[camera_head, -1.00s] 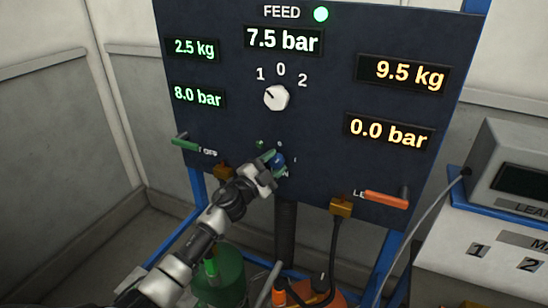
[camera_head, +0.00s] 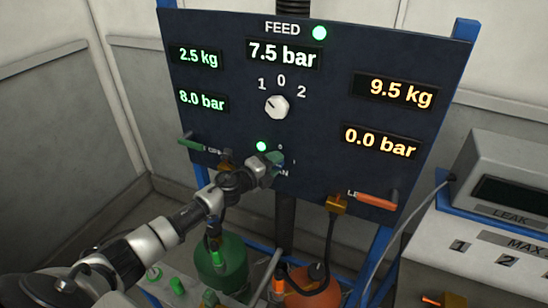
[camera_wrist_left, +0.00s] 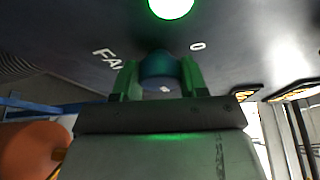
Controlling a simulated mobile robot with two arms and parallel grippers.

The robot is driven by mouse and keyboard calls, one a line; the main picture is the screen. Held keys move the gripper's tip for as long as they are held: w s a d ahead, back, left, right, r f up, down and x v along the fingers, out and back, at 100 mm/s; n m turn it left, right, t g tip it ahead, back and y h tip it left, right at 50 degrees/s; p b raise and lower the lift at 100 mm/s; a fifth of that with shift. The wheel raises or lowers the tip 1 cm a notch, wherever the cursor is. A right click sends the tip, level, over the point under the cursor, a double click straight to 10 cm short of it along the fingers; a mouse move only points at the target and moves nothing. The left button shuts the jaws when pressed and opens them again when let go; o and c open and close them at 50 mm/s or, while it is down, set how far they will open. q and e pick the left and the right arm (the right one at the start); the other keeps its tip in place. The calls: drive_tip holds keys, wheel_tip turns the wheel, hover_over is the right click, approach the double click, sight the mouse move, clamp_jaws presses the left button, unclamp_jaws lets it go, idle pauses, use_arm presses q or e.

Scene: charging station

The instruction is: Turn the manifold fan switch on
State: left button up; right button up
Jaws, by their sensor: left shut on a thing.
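The fan switch is a small blue-green knob at the lower middle of the dark panel (camera_head: 330,110). In the left wrist view the knob (camera_wrist_left: 160,68) sits between two green fingers, with "FAN" lettering to its left and a "0" mark to its right. My left gripper (camera_head: 277,160) is shut on the knob and covers most of it in the head view. A green lamp (camera_head: 261,146) beside the switch is lit; it also glows in the left wrist view (camera_wrist_left: 170,6). My right gripper is not in view.
A selector knob (camera_head: 277,107) sits above, under the 7.5 bar display (camera_head: 284,54). A green lever (camera_head: 194,143) is at left and an orange lever (camera_head: 376,201) at right. Green (camera_head: 221,268) and orange (camera_head: 312,290) cylinders stand below. A grey leak device (camera_head: 510,185) is at right.

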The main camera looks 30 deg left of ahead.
use_arm(q)
drive_tip(key=shift+m+p, duration=0.35)
drive_tip(key=shift+m, duration=0.05)
drive_tip(key=shift+f, duration=0.15)
drive_tip(key=o, duration=0.9)
drive_tip(key=shift+o, duration=0.2)
drive_tip(key=b+v, duration=0.3)
drive_tip(key=v, duration=0.7)
drive_tip(key=shift+s+r, duration=0.3)
drive_tip(key=shift+s, duration=0.1)
